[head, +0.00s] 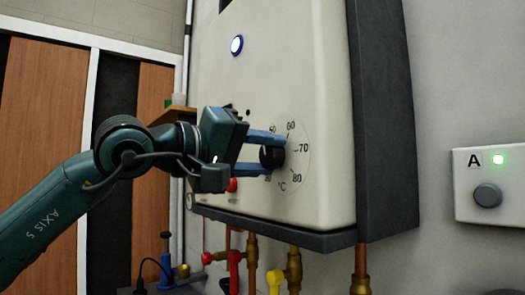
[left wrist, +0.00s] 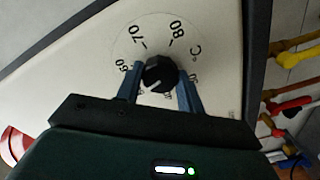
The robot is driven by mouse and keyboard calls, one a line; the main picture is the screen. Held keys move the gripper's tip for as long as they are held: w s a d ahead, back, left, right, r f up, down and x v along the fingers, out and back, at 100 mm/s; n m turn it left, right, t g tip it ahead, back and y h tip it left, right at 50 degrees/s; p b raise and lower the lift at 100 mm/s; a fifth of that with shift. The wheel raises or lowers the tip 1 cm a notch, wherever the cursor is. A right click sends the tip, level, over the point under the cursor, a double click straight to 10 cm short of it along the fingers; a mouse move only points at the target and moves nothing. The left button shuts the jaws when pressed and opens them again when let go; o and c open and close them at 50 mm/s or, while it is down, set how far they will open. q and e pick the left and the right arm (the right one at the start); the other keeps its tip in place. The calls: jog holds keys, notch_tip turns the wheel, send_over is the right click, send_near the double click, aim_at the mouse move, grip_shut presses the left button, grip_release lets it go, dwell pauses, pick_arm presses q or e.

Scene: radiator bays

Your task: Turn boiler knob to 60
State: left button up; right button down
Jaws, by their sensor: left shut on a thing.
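The boiler (head: 290,60) is a cream wall unit with a dark grey side. Its black knob (head: 272,157) sits on a round dial marked in °C, with 60, 70 and 80 readable. My left gripper (head: 270,153) is shut on the knob, one blue finger above and one below. In the left wrist view the knob (left wrist: 160,74) sits between the fingertips (left wrist: 159,80). A pale line on it seems to point to the lower left, below the 60; the exact reading is unclear. Fingers hide some low numbers. My right gripper is not in view.
A lit round button (head: 236,45) is above the dial. Red and yellow valves (head: 275,280) and copper pipes (head: 361,265) hang below the boiler. A white box marked A (head: 490,180) with a green light is on the right wall.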

pick_arm(q)
jog(key=m, duration=0.3)
jog(key=shift+m+p, duration=0.4)
jog(key=m, duration=0.3)
jog(key=shift+p, duration=0.3)
jog(key=shift+m, duration=0.9)
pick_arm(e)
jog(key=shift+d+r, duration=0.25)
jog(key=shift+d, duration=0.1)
pick_arm(q)
jog(key=shift+f, duration=0.1)
jog(key=o, duration=1)
